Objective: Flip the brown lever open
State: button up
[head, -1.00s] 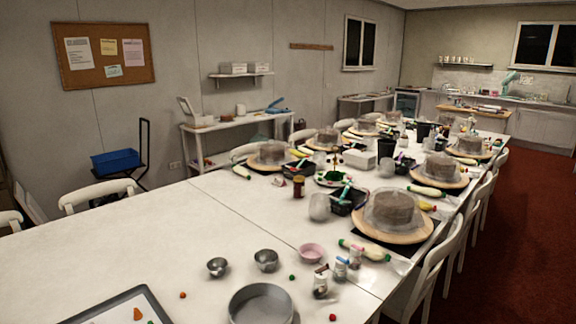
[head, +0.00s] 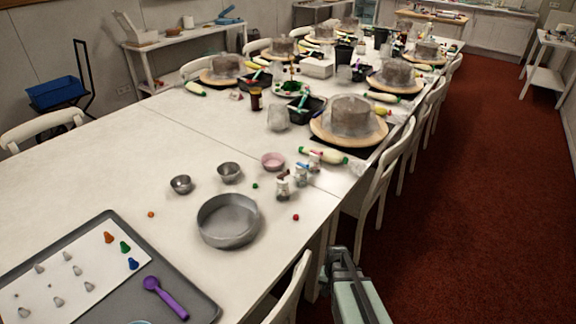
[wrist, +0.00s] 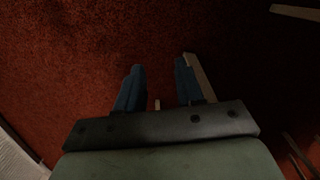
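I cannot make out a brown lever in either view. My gripper (wrist: 160,72) shows in the wrist view with two blue fingers spread apart and nothing between them. It points down over the red carpet. In the head view, a pale green part of my arm shows at the bottom, over the carpet to the right of the long table (head: 75,170). The fingertips cannot be made out there.
A chair (head: 290,292) stands at the table's near right side, close to my arm. Several cake turntables (head: 322,135) stand along the table. A grey pan (head: 228,220) and a tray (head: 195,290) are nearer. Open carpet (head: 480,220) lies to the right.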

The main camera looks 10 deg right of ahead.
jog(key=w+d+r+m+t+h, duration=0.1)
jog(key=w+d+r+m+t, duration=0.1)
jog(key=w+d+r, duration=0.5)
jog(key=w+d+r+m+t, duration=0.2)
jog(key=w+d+r, duration=0.2)
jog(key=w+r, duration=0.75)
jog(key=w+d+r+m+t+h, duration=0.1)
jog(key=w+d+r+t, duration=0.35)
jog(key=r, duration=0.65)
jog(key=w+a+r, duration=0.1)
jog(key=w+a+r+g, duration=0.1)
jog(key=w, duration=0.1)
jog(key=w+a+r+g, duration=0.1)
jog(key=shift+w+r+g, duration=0.25)
jog(key=shift+w+r, duration=0.05)
jog(key=shift+w, duration=0.05)
jog(key=w+a+r+n+g+y, duration=0.1)
jog(key=w+a+r+n+g, duration=0.15)
jog(key=a+r, duration=0.65)
notch_tip(320, 180, up, 7)
jog(key=n+g, duration=0.1)
jog(key=g, duration=0.2)
send_over(284, 174)
jog(key=d, duration=0.1)
jog(key=shift+y, duration=0.4)
jog(key=f, duration=1.3)
jog(key=shift+w+d, duration=0.3)
jog(key=shift+w, duration=0.1)
jog(key=shift+r, duration=0.1)
grip_shut()
